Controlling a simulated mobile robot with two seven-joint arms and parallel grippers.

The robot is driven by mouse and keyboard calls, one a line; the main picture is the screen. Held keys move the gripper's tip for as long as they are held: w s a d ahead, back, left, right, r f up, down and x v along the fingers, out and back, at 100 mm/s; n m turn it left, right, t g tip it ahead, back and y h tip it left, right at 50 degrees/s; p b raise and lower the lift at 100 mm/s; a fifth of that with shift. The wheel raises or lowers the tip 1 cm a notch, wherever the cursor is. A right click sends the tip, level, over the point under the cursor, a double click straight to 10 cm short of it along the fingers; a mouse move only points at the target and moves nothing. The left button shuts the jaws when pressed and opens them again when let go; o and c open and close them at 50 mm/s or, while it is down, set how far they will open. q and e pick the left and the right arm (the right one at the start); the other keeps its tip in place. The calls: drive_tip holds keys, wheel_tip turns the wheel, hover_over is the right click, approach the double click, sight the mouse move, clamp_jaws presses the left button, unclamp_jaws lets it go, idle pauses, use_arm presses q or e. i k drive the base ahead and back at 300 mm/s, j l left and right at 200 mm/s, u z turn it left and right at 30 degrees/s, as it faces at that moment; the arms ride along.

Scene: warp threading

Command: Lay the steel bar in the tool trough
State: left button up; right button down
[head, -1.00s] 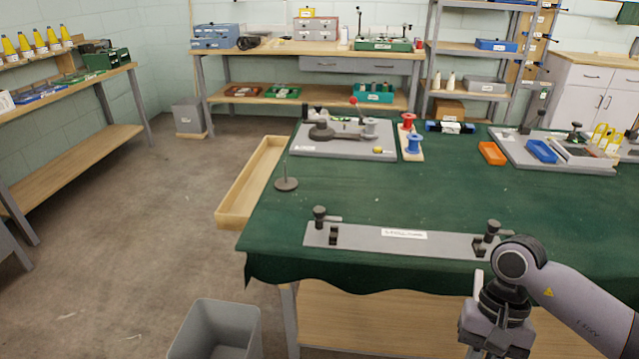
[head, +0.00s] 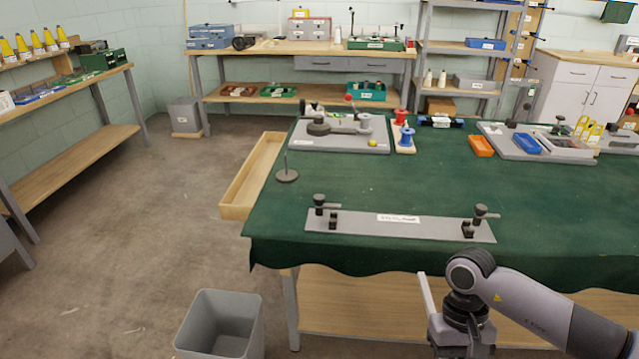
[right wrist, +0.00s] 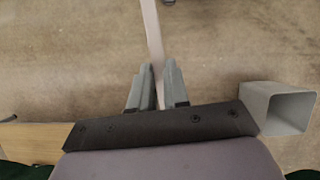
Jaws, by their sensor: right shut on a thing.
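The steel bar (right wrist: 152,35) is a narrow pale strip between the fingers of my right gripper (right wrist: 158,82), which is shut on it. In the head view the bar (head: 428,299) stands out at a steep tilt beside my right wrist, in front of the table's front edge; the fingertips are out of sight there. The tool trough seems to be the long, shallow wooden trough (head: 232,211) along the table's left side, with no contents visible. The bar is well to the right of it and apart from it. My left gripper is not in view.
A grey bin (head: 212,325) stands on the floor at the table's front left corner. The green-covered table (head: 400,180) bears a grey clamp plate (head: 365,226), a round weight with a rod (head: 287,176) and a winding fixture (head: 340,135). The floor left of the trough is clear.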

sight(261, 174)
drive_tip(key=i+j+u, duration=0.1)
drive_tip(key=j+u, duration=0.35)
drive_tip(key=i+j+u, duration=0.25)
drive_tip(key=j+u, duration=0.15)
drive_tip(key=j, duration=0.25)
drive_tip(key=i+j+u, duration=0.25)
drive_tip(key=j+u, duration=0.2)
drive_tip(key=i+j+u, duration=0.65)
drive_tip(key=u, duration=0.2)
drive_tip(key=i+j, duration=0.1)
drive_tip(key=i, duration=0.3)
drive_tip(key=i+z, duration=0.1)
drive_tip(key=i, duration=0.3)
drive_tip(key=i+z, duration=1.2)
drive_tip(key=z, duration=0.2)
